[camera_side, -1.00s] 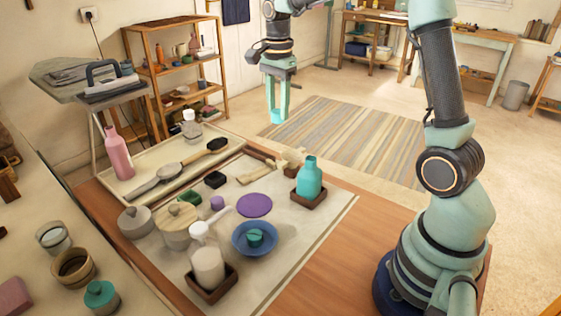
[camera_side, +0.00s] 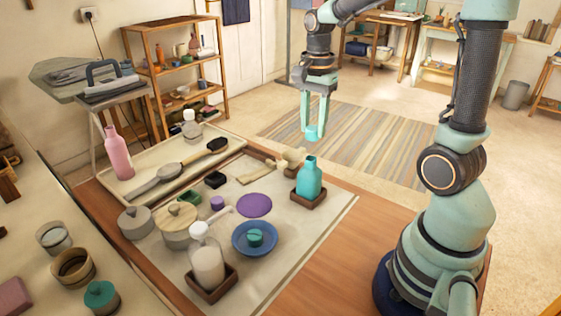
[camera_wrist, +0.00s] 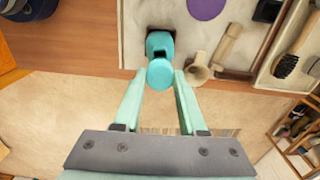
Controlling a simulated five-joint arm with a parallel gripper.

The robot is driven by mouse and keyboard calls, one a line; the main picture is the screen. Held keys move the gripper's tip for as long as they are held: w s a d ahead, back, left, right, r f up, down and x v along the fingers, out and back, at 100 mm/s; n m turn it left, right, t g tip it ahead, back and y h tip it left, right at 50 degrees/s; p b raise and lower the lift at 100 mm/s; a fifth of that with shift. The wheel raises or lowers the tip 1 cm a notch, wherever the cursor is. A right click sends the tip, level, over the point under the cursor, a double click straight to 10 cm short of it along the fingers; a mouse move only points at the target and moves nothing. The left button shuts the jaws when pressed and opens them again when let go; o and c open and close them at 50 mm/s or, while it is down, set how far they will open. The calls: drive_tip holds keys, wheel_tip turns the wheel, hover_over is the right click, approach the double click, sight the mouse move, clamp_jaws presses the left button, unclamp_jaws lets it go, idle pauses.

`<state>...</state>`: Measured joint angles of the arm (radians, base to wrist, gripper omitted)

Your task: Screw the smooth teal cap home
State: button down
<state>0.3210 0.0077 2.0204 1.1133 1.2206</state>
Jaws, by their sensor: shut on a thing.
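A smooth teal cap (camera_side: 312,132) is held between the fingertips of my gripper (camera_side: 313,124). In the wrist view the cap (camera_wrist: 160,74) shows as a round disc between the tips of my gripper (camera_wrist: 158,76). A teal bottle (camera_side: 309,178) stands upright in a square brown holder (camera_side: 306,196), its neck open. The cap is above the bottle in the side picture and apart from it. In the wrist view the cap covers part of the bottle (camera_wrist: 158,42).
Another teal cap (camera_side: 255,237) lies in a blue dish (camera_side: 268,250). A clear pump bottle (camera_side: 208,262), a purple disc (camera_side: 254,205), a wooden-lidded pot (camera_side: 179,228) and a brush (camera_side: 180,168) stand or lie nearby. The wooden table (camera_side: 340,240) is clear at the right.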

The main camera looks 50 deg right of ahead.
drive_tip(key=shift+f, duration=2.5)
drive_tip(key=shift+f, duration=0.7)
idle(1.5)
drive_tip(key=shift+m, duration=1.8)
drive_tip(key=m, duration=0.3)
drive_tip(key=shift+m, duration=0.4)
drive_tip(key=shift+m, duration=1.5)
